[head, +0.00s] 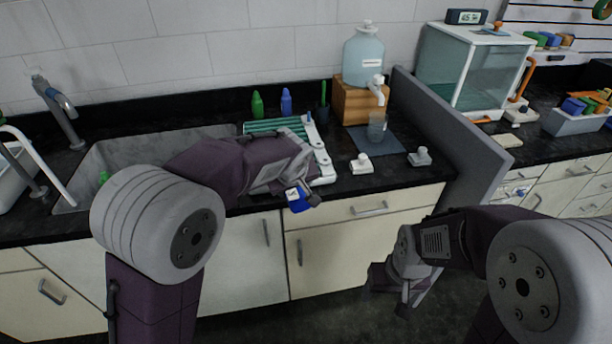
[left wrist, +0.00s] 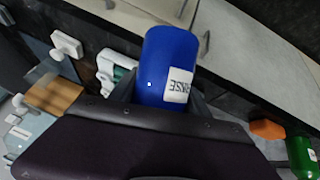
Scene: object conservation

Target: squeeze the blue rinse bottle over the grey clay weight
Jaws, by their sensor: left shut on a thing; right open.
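My left gripper (head: 303,194) is shut on the blue rinse bottle (head: 297,200), held around the counter's front edge, below the ribbed green rack. In the left wrist view the bottle (left wrist: 167,68) fills the middle, with part of its white RINSE label showing; its nozzle end is hidden. The grey clay weight appears to be the small grey knobbed block (head: 419,158) at the right of the counter, well to the right of the bottle. A similar white block (head: 361,164) stands left of it. My right gripper (head: 388,289) is open and empty, low in front of the cabinets.
A white-framed green rack (head: 322,160) lies behind the left gripper. A water jug (head: 363,55) stands on a wooden block (head: 358,102), with a clear cup (head: 377,130) on a dark mat (head: 375,148). A grey partition (head: 450,125) bounds the right; the sink (head: 95,165) is left.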

